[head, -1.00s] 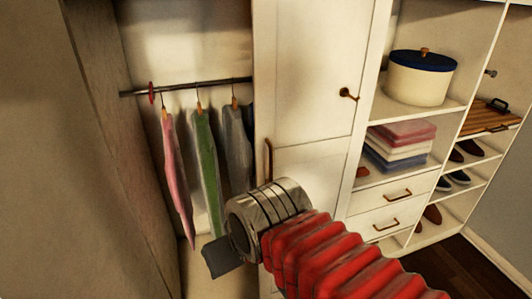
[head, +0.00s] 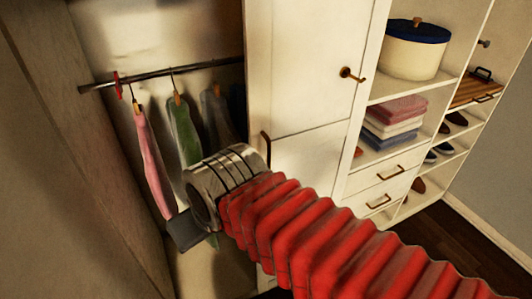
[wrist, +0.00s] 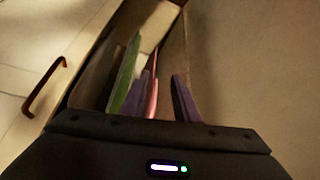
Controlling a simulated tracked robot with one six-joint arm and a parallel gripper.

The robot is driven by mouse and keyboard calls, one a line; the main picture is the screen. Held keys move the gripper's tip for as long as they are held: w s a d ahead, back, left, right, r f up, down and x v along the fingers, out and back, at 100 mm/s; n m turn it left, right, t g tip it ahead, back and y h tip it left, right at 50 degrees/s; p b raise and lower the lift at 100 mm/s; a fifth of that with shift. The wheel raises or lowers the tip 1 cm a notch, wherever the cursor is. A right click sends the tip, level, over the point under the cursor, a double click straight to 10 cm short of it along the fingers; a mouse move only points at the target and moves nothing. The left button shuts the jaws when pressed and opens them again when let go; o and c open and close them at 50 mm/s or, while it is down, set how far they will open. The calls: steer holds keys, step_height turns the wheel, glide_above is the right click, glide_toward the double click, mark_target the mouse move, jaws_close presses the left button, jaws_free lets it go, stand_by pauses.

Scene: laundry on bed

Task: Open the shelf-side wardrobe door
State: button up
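The shelf-side wardrobe door (head: 300,75) is a tall cream panel between the open clothes compartment and the shelves. Its bronze bar handle (head: 265,148) stands upright near its left edge. The door looks shut. My gripper (head: 188,230) is in front of the open compartment, left of and below the handle in the head view and apart from it. In the wrist view the handle (wrist: 45,88) is at the left, well outside the gripper's dark body.
Pink (head: 152,160) and green (head: 184,130) garments hang from a rail (head: 160,74) behind my gripper. A brown side panel (head: 75,130) stands on the left. Shelves at the right hold a pot (head: 415,50) and folded towels (head: 392,117). A bronze hook (head: 350,74) juts from the door.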

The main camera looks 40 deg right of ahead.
steer(key=shift+r, duration=0.1)
steer(key=m+g+h, duration=0.2)
steer(key=m, duration=0.3)
glide_toward(269, 155)
steer(key=v, duration=0.2)
steer(key=shift+s+r, duration=0.25)
steer(key=shift+s, duration=0.05)
steer(key=shift+f, duration=0.15)
steer(key=x, duration=1.3)
steer(key=shift+w+f, duration=0.2)
steer(key=shift+w, duration=0.15)
steer(key=shift+c, duration=0.3)
